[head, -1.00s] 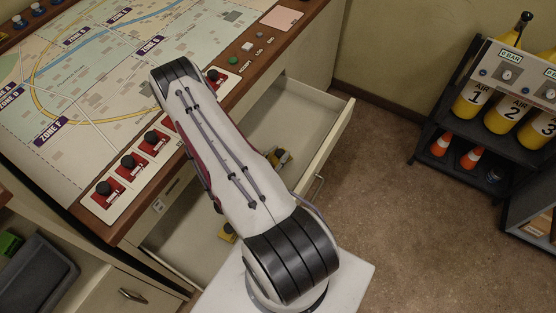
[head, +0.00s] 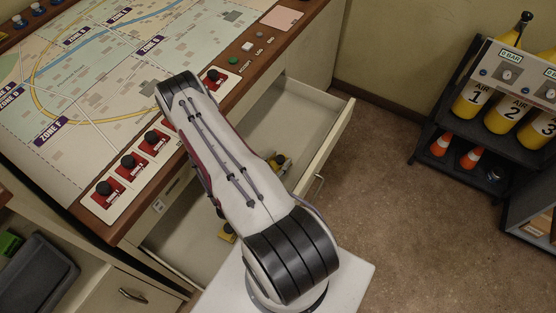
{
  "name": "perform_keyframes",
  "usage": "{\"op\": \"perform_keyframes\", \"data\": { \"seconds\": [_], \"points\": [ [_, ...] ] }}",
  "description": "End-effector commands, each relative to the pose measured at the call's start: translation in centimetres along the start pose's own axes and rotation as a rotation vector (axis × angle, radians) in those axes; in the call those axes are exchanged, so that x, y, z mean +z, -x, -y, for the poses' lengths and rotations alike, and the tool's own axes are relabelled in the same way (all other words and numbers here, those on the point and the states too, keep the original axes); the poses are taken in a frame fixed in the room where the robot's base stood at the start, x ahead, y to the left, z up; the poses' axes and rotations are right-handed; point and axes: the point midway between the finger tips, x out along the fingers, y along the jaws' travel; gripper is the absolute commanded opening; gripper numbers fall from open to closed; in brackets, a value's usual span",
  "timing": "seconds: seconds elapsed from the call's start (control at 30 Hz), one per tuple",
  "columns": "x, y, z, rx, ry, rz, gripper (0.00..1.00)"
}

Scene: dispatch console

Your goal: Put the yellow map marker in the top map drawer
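The top map drawer (head: 328,146) is pulled open under the right side of the map console in the head view. A small yellow and dark object (head: 281,162) lies in it, partly hidden by my arm. A second yellow object (head: 227,232) shows lower left, also in the open drawer space and partly covered by my arm. I cannot tell which of these, if either, is the yellow map marker. My gripper is not in view; my own arm links cover the middle of the drawer.
The map console (head: 90,75) has a row of black knobs on red plates along its front edge. A black rack (head: 440,125) with yellow air cylinders and orange cones stands at right. Bare floor lies between rack and drawer. A dark bin (head: 40,275) is at lower left.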

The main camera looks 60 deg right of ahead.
Motion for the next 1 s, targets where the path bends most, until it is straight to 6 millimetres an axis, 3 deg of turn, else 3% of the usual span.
{"op": "perform_keyframes", "data": {
  "seconds": [0.53,1.0],
  "points": [
    [-0.3,0.2,0.0,-0.001,0.001,0.000,0.39],
    [-0.2,3.3,0.1,-0.004,0.002,0.000,0.39]
  ]
}}
